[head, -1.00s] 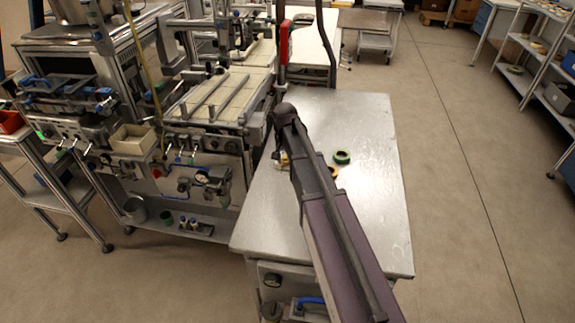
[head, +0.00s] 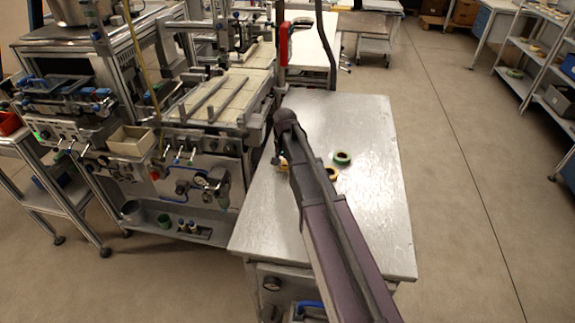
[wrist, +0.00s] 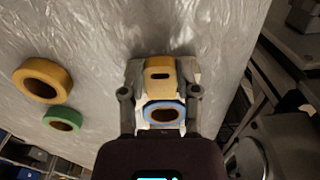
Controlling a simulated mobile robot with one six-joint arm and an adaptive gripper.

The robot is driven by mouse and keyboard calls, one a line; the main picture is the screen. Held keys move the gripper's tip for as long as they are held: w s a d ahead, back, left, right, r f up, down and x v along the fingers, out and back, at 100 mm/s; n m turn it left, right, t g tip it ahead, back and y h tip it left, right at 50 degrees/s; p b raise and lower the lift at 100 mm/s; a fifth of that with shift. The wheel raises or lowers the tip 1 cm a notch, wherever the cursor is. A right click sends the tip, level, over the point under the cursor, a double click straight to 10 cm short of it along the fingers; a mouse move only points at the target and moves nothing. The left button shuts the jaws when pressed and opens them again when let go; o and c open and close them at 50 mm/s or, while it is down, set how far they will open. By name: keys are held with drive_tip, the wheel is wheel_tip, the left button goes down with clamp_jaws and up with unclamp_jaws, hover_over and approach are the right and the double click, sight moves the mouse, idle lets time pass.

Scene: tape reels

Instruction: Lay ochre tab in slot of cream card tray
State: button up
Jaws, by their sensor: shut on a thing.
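My gripper (wrist: 160,76) has its two fingers on either side of an ochre tab (wrist: 160,66) with a dark oval opening, and is shut on it. A cream piece (wrist: 144,97), which looks like the card tray, shows just below the tab in the wrist view, between the fingers. A blue ring (wrist: 163,104) with a dark centre sits on it. I cannot tell whether the tab is in a slot or above it. In the head view my arm hides most of this; only a small yellowish bit (head: 284,164) shows beside it.
A yellow tape reel (wrist: 43,68) and a green tape reel (wrist: 62,112) lie on the metal table (head: 375,215), left of my gripper in the wrist view. The table's right side is clear in the head view. A machine bench (head: 190,150) stands close on the left.

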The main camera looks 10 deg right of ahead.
sight(285, 167)
drive_tip(key=shift+f, duration=0.15)
drive_tip(key=o, duration=0.7)
wheel_tip(285, 167, up, 13)
drive_tip(key=p, duration=1.3)
idle(0.5)
drive_tip(key=s+n, duration=0.1)
drive_tip(key=s, duration=0.6)
drive_tip(key=s+n, duration=0.2)
drive_tip(key=s, duration=0.5)
drive_tip(key=s+d+n, duration=0.1)
drive_tip(key=s+n, duration=0.1)
drive_tip(key=s, duration=0.5)
